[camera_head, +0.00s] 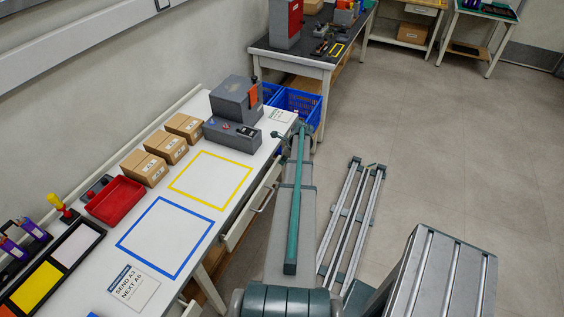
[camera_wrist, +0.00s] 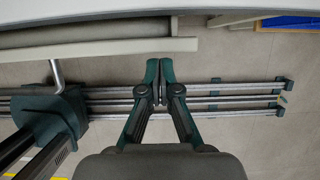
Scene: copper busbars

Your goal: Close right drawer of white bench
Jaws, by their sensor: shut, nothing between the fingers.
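The white bench (camera_head: 190,225) runs along the left in the head view. Its right drawer (camera_head: 238,226) sticks out past the bench edge, with a bar handle (camera_head: 263,198) on its front. In the wrist view the drawer front (camera_wrist: 110,51) crosses the upper left, with a dark opening behind it. The handle (camera_wrist: 57,75) shows at left. My gripper (camera_wrist: 160,68) is shut and empty, just in front of the drawer front, right of the handle and near the front's right end. Whether it touches is unclear. In the head view the fingertips are hard to make out.
Boxes (camera_head: 166,146), a red tray (camera_head: 115,200) and a grey machine (camera_head: 236,106) stand on the bench. Blue crates (camera_head: 297,103) sit beyond its far end. A dark-topped table (camera_head: 290,57) is further back. The floor (camera_head: 440,130) at right is open.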

